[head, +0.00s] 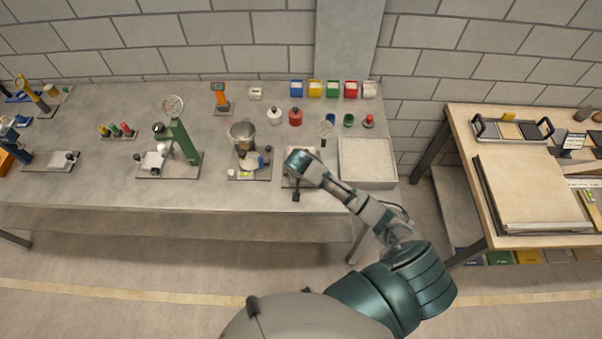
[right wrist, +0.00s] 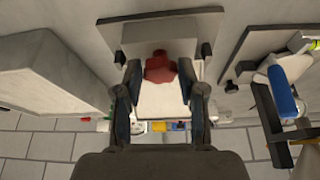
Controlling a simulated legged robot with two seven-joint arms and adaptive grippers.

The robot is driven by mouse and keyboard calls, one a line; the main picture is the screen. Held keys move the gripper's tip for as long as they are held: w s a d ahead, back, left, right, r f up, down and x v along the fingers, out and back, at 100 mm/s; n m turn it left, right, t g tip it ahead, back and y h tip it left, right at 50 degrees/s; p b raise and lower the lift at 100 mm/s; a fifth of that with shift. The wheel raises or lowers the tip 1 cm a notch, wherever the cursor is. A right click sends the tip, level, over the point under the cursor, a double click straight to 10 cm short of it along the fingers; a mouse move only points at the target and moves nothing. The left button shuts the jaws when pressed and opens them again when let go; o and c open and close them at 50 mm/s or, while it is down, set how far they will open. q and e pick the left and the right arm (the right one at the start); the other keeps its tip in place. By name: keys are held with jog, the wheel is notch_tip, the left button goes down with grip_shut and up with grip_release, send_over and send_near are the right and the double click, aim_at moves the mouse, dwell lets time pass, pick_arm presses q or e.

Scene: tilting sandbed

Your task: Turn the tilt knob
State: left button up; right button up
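A small grey device with a flat base (head: 290,182) sits near the front edge of the bench, mostly hidden by my right gripper (head: 299,160) in the head view. A dark knob-like part (head: 296,196) sticks out at its front. My left gripper is out of view.
A shallow pale tray (head: 367,183) stands close to the right of the device. A mixer stand with a metal pot (head: 242,132) is to its left. Small bottles (head: 295,116) and coloured bins (head: 332,89) stand behind. The bench front (head: 240,198) is clear.

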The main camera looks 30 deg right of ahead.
jog(key=o, duration=0.3)
jog(key=shift+f, duration=0.2)
jog(key=shift+o, duration=0.2)
jog(key=shift+r, duration=0.1)
jog(key=shift+r, duration=0.15)
jog(key=v, duration=1.1)
jog(key=shift+r, duration=0.2)
